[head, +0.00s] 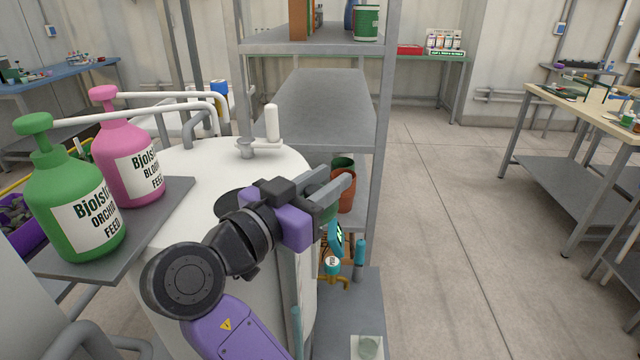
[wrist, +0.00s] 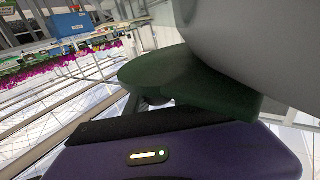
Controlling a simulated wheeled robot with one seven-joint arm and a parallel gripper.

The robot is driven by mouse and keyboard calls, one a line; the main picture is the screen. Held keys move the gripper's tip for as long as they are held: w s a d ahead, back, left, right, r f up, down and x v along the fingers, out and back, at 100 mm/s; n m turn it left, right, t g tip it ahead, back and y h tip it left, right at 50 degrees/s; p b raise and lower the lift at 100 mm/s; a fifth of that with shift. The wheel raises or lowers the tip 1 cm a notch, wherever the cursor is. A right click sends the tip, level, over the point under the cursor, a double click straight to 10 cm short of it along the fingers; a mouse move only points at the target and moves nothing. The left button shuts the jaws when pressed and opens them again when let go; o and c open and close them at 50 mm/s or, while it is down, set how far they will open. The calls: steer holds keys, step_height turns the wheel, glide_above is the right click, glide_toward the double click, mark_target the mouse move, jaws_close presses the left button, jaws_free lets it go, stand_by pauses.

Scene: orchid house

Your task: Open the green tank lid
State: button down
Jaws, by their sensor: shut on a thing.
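The white tank (head: 190,165) stands front left in the head view. A dark round opening (head: 232,203) shows in its top, partly hidden behind my arm. My gripper (head: 338,188) is past the tank's right edge and shut on the green lid. A small green part of the lid (head: 328,213) shows at the fingers in the head view. In the wrist view the dark green lid (wrist: 175,78) fills the middle, close to the gripper body. A large grey shape covers part of it there. How the lid joins the tank is hidden.
A green bottle (head: 85,240) and a pink bottle (head: 128,180) stand on a grey plate (head: 170,205) beside the tank. A white upright post (head: 272,122) rises from the tank top. A metal shelf (head: 325,100) stands just behind. The floor (head: 440,230) at right is clear.

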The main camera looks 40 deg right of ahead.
steer(key=shift+s+f+m+g, duration=0.1)
steer(key=shift+s+m+g, duration=0.2)
steer(key=shift+g, duration=0.2)
steer(key=c, duration=1.1)
jaws_free()
steer(key=shift+v, duration=3.95)
steer(key=shift+w, duration=0.1)
